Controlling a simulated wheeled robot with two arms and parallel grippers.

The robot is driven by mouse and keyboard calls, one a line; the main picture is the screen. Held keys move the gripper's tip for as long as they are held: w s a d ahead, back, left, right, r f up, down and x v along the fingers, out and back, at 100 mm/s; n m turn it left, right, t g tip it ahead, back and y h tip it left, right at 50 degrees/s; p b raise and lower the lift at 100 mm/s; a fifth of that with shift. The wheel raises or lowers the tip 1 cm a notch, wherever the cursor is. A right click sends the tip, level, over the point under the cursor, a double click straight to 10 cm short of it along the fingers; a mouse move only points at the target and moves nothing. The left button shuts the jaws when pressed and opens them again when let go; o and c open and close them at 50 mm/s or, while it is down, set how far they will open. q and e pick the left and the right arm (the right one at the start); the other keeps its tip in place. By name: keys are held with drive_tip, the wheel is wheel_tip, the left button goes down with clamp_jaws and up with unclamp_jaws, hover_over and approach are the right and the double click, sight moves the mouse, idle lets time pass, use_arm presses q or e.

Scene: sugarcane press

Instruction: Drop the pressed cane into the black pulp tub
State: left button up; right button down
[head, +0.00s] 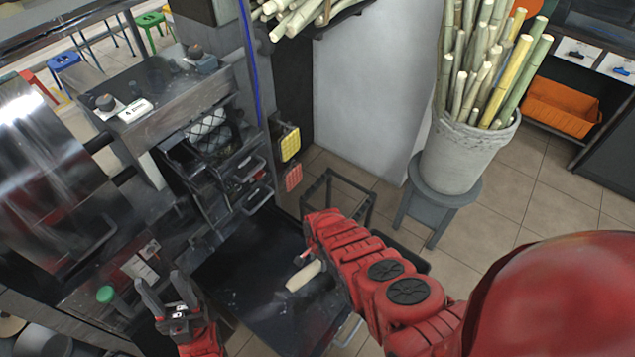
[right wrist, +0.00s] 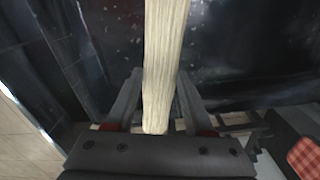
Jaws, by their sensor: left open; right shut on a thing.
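The pressed cane (head: 303,276) is a short pale piece over the dark tray in the head view. In the right wrist view the cane (right wrist: 165,50) runs lengthwise between the fingers of my right gripper (right wrist: 158,90), which is shut on it. The arm hides most of this gripper in the head view. My left gripper (head: 163,292) is open and empty beside the press, left of the dark tray. A black container edge (head: 408,250) shows partly behind my right arm; I cannot tell whether it is the pulp tub.
The steel press (head: 165,100) fills the left side. Its wide dark tray (head: 240,285) lies below the cane. A dark metal frame (head: 340,185) stands behind my right arm. A grey bucket of canes (head: 465,155) sits on a stool (head: 425,207). Open tiled floor lies at right.

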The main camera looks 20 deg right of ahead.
drive_tip(key=shift+d+r, duration=0.15)
drive_tip(key=shift+r, duration=0.05)
drive_tip(key=shift+w+d+r, duration=0.1)
drive_tip(key=shift+r, duration=0.05)
drive_tip(key=shift+w+d, duration=0.1)
drive_tip(key=shift+w, duration=0.05)
drive_tip(key=shift+d, duration=0.1)
drive_tip(key=shift+w+d+r, duration=0.35)
drive_tip(key=shift+d, duration=0.2)
drive_tip(key=shift+d, duration=0.2)
